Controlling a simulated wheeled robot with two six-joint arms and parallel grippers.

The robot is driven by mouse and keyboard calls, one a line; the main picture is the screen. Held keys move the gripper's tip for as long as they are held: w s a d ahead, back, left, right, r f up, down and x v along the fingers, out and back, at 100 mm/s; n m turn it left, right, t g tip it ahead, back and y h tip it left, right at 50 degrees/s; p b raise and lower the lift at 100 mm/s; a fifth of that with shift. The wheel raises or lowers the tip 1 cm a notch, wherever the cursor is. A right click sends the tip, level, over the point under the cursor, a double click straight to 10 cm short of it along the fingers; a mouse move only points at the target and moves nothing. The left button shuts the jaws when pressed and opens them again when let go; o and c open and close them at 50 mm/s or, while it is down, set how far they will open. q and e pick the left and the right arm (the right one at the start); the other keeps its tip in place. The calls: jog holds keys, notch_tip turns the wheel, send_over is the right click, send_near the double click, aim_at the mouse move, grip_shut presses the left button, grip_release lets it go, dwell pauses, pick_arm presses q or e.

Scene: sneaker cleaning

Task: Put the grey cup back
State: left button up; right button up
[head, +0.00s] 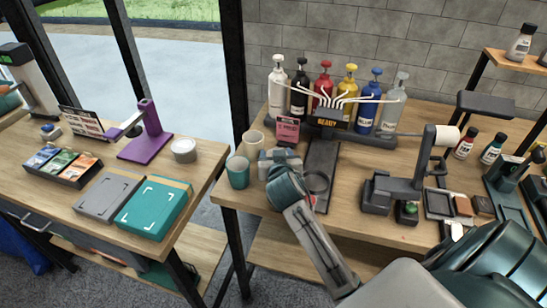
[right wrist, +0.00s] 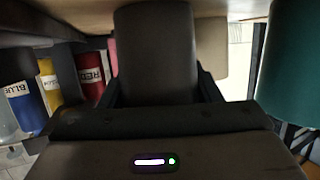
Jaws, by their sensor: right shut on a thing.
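The grey cup (right wrist: 155,45) is in the middle of the right wrist view, between the two dark fingers of my right gripper (right wrist: 160,82), which is shut on it. In the head view my right gripper (head: 271,160) is low over the front left of the wooden bench. It hides most or all of the grey cup there. I cannot tell whether the cup touches the bench. A teal cup (head: 238,173) stands just left of the gripper, and a beige cup (head: 254,141) stands behind. My left gripper is not in view.
A row of pump bottles (head: 325,90) stands at the back, behind a dark "READY" sign (head: 328,123). A pink card (head: 288,130) is close behind the gripper. A grey stand (head: 405,188) is further right.

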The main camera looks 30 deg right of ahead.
jog(key=shift+s+a, duration=0.1)
jog(key=shift+s, duration=0.2)
jog(key=o, duration=1)
jog(key=shift+s+a+r, duration=0.1)
jog(key=v, duration=0.3)
jog(key=b+v, duration=0.1)
jog(key=v, duration=0.6)
jog(key=shift+s+a+r, duration=0.15)
jog(key=shift+s, duration=0.1)
jog(key=shift+s+a+r, duration=0.2)
jog(key=shift+s, duration=0.2)
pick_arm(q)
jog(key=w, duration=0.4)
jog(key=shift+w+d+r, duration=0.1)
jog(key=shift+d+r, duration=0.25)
